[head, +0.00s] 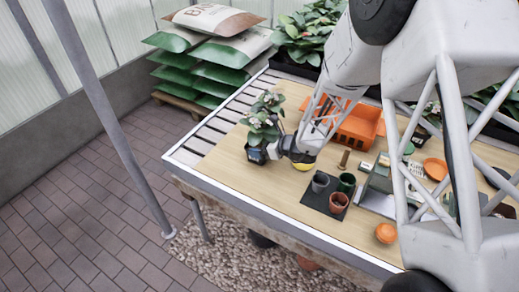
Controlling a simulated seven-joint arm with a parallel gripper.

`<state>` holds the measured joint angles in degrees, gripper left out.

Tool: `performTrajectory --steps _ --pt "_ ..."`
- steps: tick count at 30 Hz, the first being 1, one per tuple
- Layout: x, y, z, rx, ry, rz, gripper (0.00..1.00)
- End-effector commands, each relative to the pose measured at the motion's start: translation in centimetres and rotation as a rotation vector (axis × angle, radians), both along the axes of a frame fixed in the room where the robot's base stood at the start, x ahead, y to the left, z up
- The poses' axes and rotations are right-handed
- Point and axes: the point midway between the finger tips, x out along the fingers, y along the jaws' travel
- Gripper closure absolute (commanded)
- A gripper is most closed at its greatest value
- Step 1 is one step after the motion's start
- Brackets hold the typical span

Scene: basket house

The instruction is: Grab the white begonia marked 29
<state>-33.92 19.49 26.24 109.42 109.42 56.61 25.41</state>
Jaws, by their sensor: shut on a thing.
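A potted plant (262,124) with green leaves and small pale flowers is at the left part of the table, in a dark pot (256,155). It looks like the white begonia, but no number can be read on it. My gripper (270,151) comes in from the right and is shut on the pot. The plant is about upright. I cannot tell whether the pot touches the table or is held above it. The fingers are small and partly hidden.
An orange crate (358,127) stands behind my wrist. A dark mat (317,201) holds several small pots. An orange ball-like thing (386,233) lies near the front edge. Stacked bags (215,50) stand beyond the table (222,160). Free wood lies around the plant.

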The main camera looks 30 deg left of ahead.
Motion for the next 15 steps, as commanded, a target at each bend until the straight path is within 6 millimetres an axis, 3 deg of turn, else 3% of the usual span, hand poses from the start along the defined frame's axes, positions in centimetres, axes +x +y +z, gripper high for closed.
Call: performTrajectory --steps 8,15 --pt "0.0 0.0 0.7 0.001 -0.001 -0.001 0.42" --pt "0.0 0.0 2.6 0.001 -0.002 0.0 0.42"
